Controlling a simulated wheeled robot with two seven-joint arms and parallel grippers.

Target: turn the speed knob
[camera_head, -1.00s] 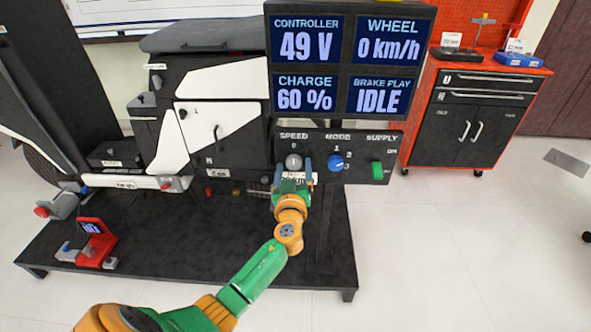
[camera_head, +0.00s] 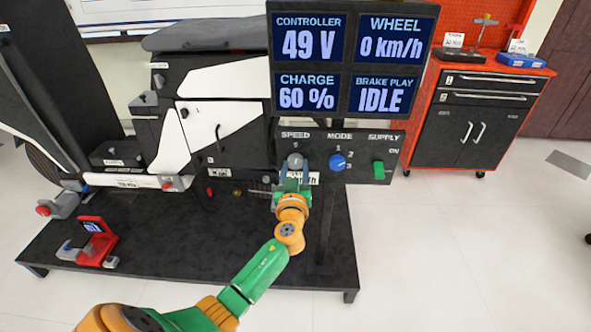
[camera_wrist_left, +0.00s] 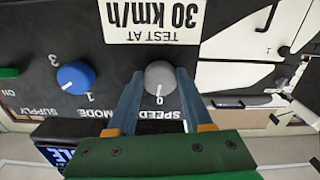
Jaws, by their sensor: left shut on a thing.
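The speed knob (camera_head: 295,160) is a round grey knob on the black control panel (camera_head: 362,166), under the SPEED label. It also shows in the left wrist view (camera_wrist_left: 160,76), with a white line pointing to the 0 mark. My left gripper (camera_head: 294,171) reaches the knob from below. In the left wrist view its two blue fingers (camera_wrist_left: 158,84) stand on either side of the knob, shut on it. The display (camera_head: 349,64) reads 49 V, 0 km/h, 60 % and IDLE. My right gripper is not in view.
A blue mode knob (camera_head: 337,162) and a green supply switch (camera_head: 379,170) sit to the right on the panel. A "TEST AT 30 km/h" label (camera_wrist_left: 152,20) lies close to the speed knob. A black platform (camera_head: 190,236) spreads below.

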